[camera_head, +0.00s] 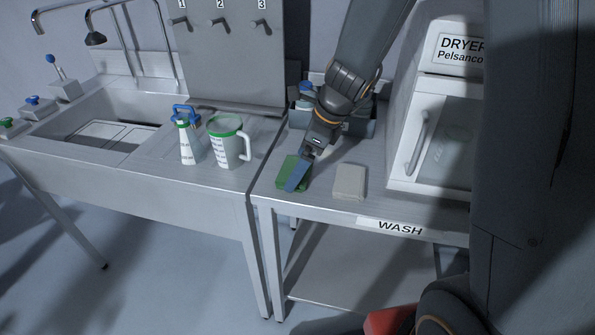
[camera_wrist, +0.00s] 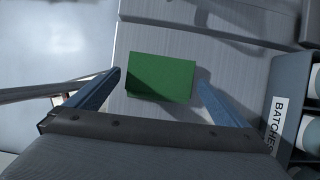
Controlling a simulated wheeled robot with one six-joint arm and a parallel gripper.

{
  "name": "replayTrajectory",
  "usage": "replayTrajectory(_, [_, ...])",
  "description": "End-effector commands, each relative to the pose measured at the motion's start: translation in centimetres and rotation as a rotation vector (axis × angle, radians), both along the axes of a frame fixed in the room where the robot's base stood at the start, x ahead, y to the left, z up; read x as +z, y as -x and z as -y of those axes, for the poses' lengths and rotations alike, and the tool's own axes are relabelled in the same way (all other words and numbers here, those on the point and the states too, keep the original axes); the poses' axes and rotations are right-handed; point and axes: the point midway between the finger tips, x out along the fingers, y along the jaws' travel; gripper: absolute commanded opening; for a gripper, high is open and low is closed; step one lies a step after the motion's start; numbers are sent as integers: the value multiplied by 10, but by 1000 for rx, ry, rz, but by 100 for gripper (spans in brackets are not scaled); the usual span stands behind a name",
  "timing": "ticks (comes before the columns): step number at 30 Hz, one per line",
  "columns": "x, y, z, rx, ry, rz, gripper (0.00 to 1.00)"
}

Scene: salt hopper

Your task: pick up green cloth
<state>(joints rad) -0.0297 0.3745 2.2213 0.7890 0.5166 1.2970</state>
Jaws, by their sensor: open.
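The green cloth (camera_head: 287,172) lies flat near the left edge of the steel table labelled WASH. In the wrist view the green cloth (camera_wrist: 160,76) shows as a rectangle ahead of and between my fingers. My gripper (camera_head: 293,186) points down over the cloth, and one blue finger covers part of it in the head view. In the wrist view my gripper (camera_wrist: 158,82) is open, with one blue finger on each side of the cloth and nothing held. I cannot tell whether the fingertips touch the table.
A beige cloth (camera_head: 349,181) lies just right of the green one. A grey bin labelled BATCHES (camera_wrist: 279,122) stands close by, behind my gripper. A dryer (camera_head: 437,140) stands right. A green-rimmed jug (camera_head: 226,148) and a flask (camera_head: 187,147) stand on the sink unit, left across a gap.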

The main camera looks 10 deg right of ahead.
Motion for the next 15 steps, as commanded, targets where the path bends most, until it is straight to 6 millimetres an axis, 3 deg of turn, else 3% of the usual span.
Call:
replayTrajectory(4, [-11, -2, -4, 0, 1, 0, 100])
replayTrajectory(11, [-12, -2, -3, -4, 0, 1, 100])
replayTrajectory(15, [-12, -2, -2, -4, 0, 0, 78])
